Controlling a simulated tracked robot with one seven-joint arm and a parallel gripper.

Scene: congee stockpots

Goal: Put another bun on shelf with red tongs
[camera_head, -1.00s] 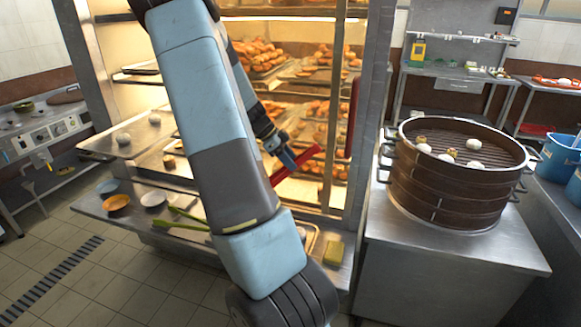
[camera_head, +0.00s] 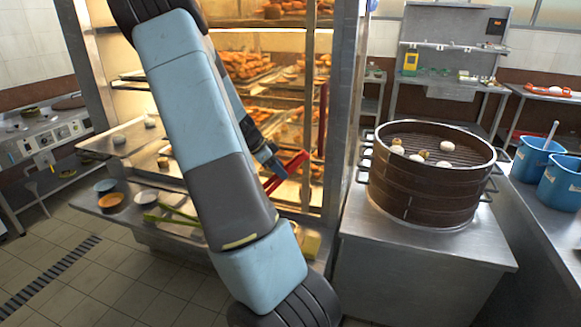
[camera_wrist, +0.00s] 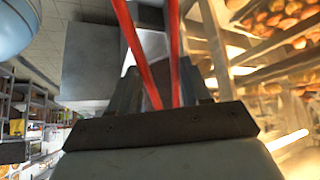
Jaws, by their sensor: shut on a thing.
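My gripper (camera_head: 266,166) is shut on the red tongs (camera_head: 288,171) in front of the lit shelf cabinet. In the wrist view the two red arms of the tongs (camera_wrist: 138,50) run up and away from between my gripper's fingers (camera_wrist: 150,92). The tips of the tongs are not clear, and I see no bun in them. Several buns (camera_head: 445,147), white and brown, lie in the round dark steamer (camera_head: 425,205) on the right. The shelf cabinet (camera_head: 345,130) holds trays of buns and pastries.
Green tongs (camera_head: 172,218), an orange bowl (camera_head: 110,201) and a white bowl (camera_head: 147,196) lie on the low ledge. Blue buckets (camera_head: 535,160) stand at the right. The steamer's steel table (camera_head: 420,252) has bare room in front. My arm hides part of the cabinet.

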